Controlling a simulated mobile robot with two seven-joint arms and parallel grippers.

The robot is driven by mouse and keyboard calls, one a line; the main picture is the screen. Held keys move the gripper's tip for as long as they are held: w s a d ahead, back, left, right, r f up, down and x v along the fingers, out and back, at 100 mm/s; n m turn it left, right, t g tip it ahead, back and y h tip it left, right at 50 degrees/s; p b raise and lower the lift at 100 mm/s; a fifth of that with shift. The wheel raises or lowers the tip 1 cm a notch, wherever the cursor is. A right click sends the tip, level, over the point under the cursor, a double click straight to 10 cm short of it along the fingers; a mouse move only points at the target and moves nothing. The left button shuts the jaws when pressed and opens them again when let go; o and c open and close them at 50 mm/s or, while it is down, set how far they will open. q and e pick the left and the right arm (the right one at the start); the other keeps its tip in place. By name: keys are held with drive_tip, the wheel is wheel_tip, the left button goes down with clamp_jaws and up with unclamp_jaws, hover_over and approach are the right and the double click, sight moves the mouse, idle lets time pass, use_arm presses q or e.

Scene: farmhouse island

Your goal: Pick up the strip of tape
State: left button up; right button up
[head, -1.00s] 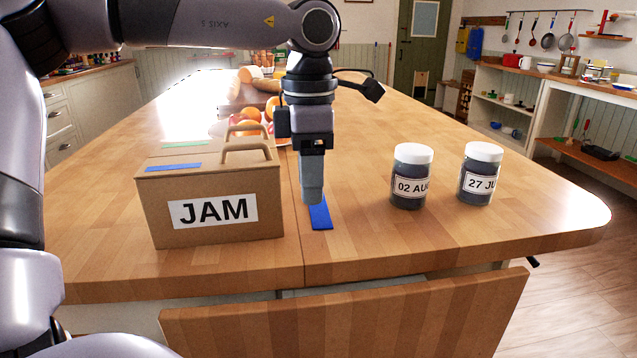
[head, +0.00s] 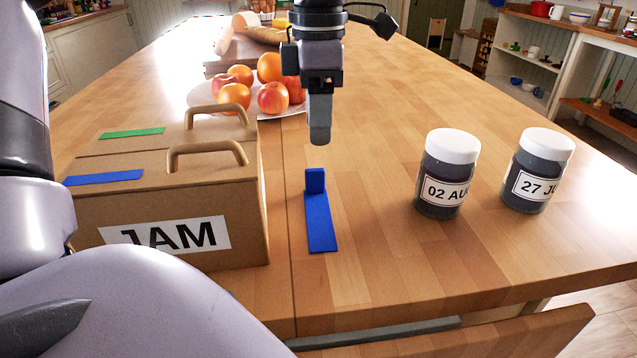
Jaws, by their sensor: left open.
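A blue strip of tape (head: 320,222) lies on the wooden island top, right of the JAM box, with its far end standing up as a short tab. My left gripper (head: 320,142) hangs pointing down just above and behind the raised tab, apart from it. It is open and holds nothing; its fingers overlap in this view. Another blue strip (head: 104,178) and a green strip (head: 133,133) lie on top of the cardboard JAM box (head: 255,225). My right gripper is not in view.
Two dark jars with white lids, one labelled 02 AUG (head: 445,175) and one labelled 27 JU (head: 537,172), stand to the right. A plate of fruit (head: 200,100) sits behind the box. The wood between strip and jars is clear.

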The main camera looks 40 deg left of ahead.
sight(315, 169)
use_arm(q)
drive_tip(key=f, duration=0.4)
drive_tip(key=s+f, duration=0.1)
drive_tip(key=f, duration=0.1)
drive_tip(key=shift+d+f+b, duration=0.1)
drive_tip(key=shift+b, duration=0.2)
drive_tip(key=shift+f, duration=0.45)
clamp_jaws()
